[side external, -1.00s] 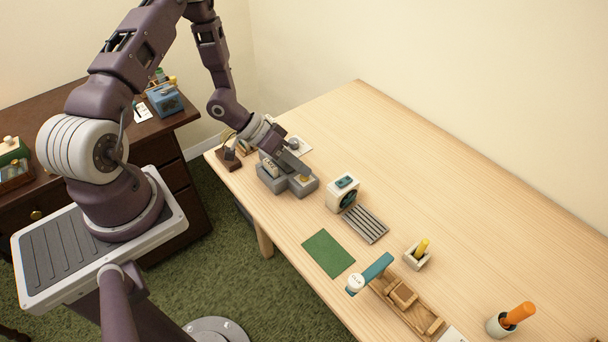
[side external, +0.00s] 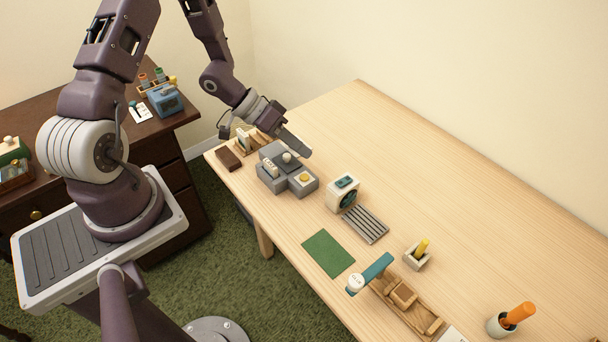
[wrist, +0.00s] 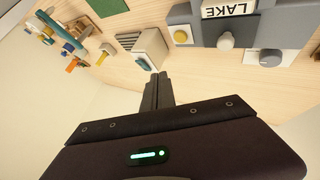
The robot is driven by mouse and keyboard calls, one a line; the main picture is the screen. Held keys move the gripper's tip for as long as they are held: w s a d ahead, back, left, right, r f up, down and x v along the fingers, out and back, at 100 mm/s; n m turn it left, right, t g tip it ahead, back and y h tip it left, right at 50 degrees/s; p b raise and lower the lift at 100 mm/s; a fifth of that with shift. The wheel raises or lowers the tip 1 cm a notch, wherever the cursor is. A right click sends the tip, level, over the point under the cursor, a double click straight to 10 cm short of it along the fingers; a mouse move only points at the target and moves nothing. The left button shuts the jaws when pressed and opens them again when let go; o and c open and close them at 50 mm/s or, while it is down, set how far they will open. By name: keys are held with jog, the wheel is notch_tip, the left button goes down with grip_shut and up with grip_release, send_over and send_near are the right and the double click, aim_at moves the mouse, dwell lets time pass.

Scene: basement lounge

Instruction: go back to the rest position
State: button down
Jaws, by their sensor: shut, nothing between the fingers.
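My gripper (side external: 298,145) is shut and empty, held above the pale wooden table just behind a grey device. In the wrist view my gripper (wrist: 160,76) shows its two dark fingers together with nothing between them. The grey device (side external: 272,182) has a yellow button, a pale knob and a small white label; in the wrist view the device (wrist: 268,30) has a label reading LAKE, seen upside down. The gripper appears apart from the device.
On the table (side external: 440,180) stand a white box with a teal face (side external: 342,193), a slatted grey rack (side external: 365,224), a green mat (side external: 328,254), a yellow-handled item in a holder (side external: 420,252) and an orange-handled item (side external: 518,315). The table's back right is clear.

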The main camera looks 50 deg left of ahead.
jog(key=s+a+r+y, duration=0.1)
jog(key=a+r+y, duration=0.3)
jog(key=r, duration=0.6)
jog(key=s+a+r+y, duration=0.1)
jog(key=a+r+y, duration=0.1)
jog(key=r+y, duration=0.6)
jog(key=s+d+r+h, duration=0.1)
jog(key=s+d+r, duration=0.2)
jog(key=s, duration=0.3)
jog(key=s+d+r+h, duration=0.2)
jog(key=s+d+r, duration=0.1)
jog(key=s, duration=0.4)
jog(key=s+d+r+h, duration=0.2)
jog(key=s+d, duration=0.3)
jog(key=s, duration=0.2)
jog(key=shift+d+r+n+g, duration=0.3)
jog(key=shift+d+r, duration=0.05)
jog(key=shift+r, duration=0.05)
jog(key=c, duration=2.2)
grip_release()
